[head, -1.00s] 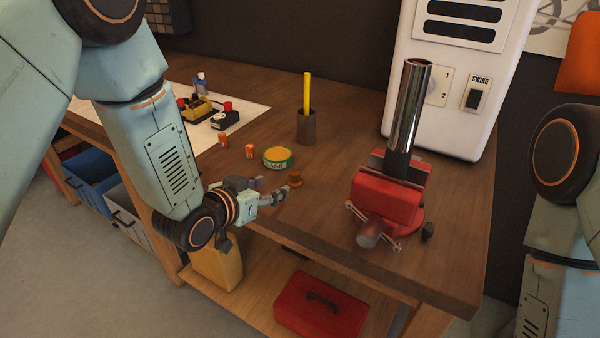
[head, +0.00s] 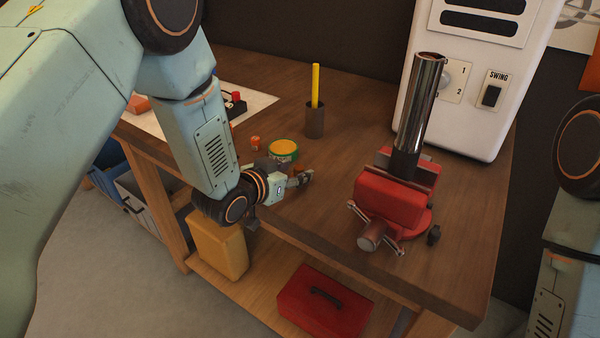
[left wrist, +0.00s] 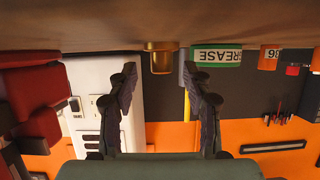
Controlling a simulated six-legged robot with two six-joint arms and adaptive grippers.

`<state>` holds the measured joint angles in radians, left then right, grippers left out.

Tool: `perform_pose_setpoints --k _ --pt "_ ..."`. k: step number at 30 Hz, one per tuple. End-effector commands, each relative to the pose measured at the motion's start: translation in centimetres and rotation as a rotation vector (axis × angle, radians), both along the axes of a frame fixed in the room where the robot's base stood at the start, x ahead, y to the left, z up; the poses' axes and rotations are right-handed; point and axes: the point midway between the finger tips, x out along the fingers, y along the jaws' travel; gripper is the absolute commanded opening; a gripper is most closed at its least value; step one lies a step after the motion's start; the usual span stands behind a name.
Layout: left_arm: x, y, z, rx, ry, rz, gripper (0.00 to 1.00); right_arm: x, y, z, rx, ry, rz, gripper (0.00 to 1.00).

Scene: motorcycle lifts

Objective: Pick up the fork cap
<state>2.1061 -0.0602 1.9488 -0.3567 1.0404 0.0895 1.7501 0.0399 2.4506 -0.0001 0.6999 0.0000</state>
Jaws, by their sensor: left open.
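The fork cap, a small brass-coloured cylinder (left wrist: 161,58), stands on the bench. In the left wrist view, which is upside down, it appears between the two fingertips and beyond them. In the head view only part of the cap (head: 299,168) shows behind my left gripper (head: 301,179). My left gripper (left wrist: 159,75) is open and empty, low over the bench near its front edge, with its fingers pointing at the cap. I cannot tell how far the fingertips are from it. My right gripper is out of view.
A green-and-yellow grease tin (head: 284,149) stands just behind the cap, with a small orange box (head: 256,143) to its left. A cup with a yellow pencil (head: 315,119) is farther back. A red vise (head: 392,200) clamps a chrome tube (head: 421,105) to the right.

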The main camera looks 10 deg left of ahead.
Motion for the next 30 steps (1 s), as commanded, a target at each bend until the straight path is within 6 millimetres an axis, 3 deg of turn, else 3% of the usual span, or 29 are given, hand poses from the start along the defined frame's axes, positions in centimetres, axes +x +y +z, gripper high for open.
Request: perform_pose_setpoints --k 6,16,30 --pt "2.2 -0.9 -1.1 0.001 0.0 -0.001 0.5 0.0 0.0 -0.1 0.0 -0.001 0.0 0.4" --pt "2.7 -1.1 -1.2 0.0 0.0 -0.001 0.49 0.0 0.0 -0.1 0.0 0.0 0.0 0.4" --pt "2.7 -1.1 -1.3 0.0 0.002 -0.001 0.09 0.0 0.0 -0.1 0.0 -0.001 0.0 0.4"
